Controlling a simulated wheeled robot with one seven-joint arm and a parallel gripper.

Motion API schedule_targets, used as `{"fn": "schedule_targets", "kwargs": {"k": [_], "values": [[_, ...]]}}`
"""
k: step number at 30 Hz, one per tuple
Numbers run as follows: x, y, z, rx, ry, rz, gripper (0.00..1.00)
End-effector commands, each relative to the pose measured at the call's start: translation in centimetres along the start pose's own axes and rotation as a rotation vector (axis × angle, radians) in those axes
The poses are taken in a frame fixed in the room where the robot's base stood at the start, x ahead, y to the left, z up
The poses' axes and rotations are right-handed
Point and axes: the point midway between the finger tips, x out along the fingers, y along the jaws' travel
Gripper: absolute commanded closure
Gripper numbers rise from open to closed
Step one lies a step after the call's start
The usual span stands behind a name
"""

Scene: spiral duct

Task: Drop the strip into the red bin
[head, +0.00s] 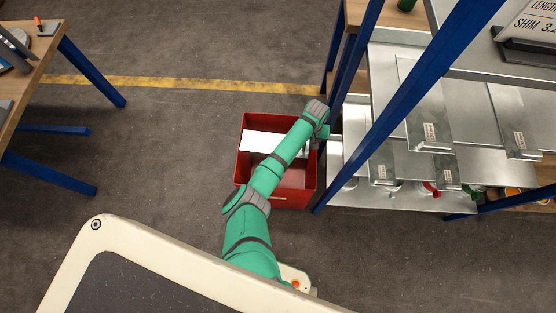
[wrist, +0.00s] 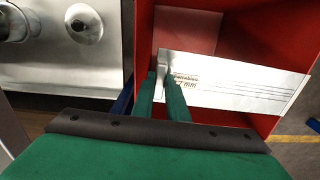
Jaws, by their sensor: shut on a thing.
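The strip (wrist: 245,92) is a flat, pale metal piece with printed text and several dark lines. My gripper (wrist: 163,84) is shut on its left end in the wrist view. The strip also shows as a white piece (head: 261,142) in the head view, over or within the mouth of the red bin. The red bin (head: 277,201) is an open box on the floor; its red walls (wrist: 228,28) surround much of the strip in the wrist view. I cannot tell how far the strip is above the bin's floor. My arm hides part of the bin's right side.
A blue-posted shelf unit (head: 372,105) with metal sheets stands close to the bin's right. A wooden bench (head: 42,65) with blue legs is at the left. The grey floor (head: 165,140) between them is clear, crossed by a yellow line (head: 180,84).

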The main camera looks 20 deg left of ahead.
Motion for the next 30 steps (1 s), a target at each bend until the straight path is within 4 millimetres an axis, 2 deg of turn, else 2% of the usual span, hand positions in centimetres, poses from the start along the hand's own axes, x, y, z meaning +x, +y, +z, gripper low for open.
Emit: {"fn": "schedule_targets", "kwargs": {"k": [11,12,14,24,30], "values": [[0.4,0.1,0.0,0.003,0.000,-0.001,1.00],[0.4,0.1,0.0,0.003,0.000,-0.001,0.78],[0.4,0.1,0.0,0.003,0.000,-0.001,0.65],[0.2,0.1,0.0,0.003,0.000,0.000,0.65],[-2.2,0.2,0.0,0.003,0.002,0.003,0.65]]}}
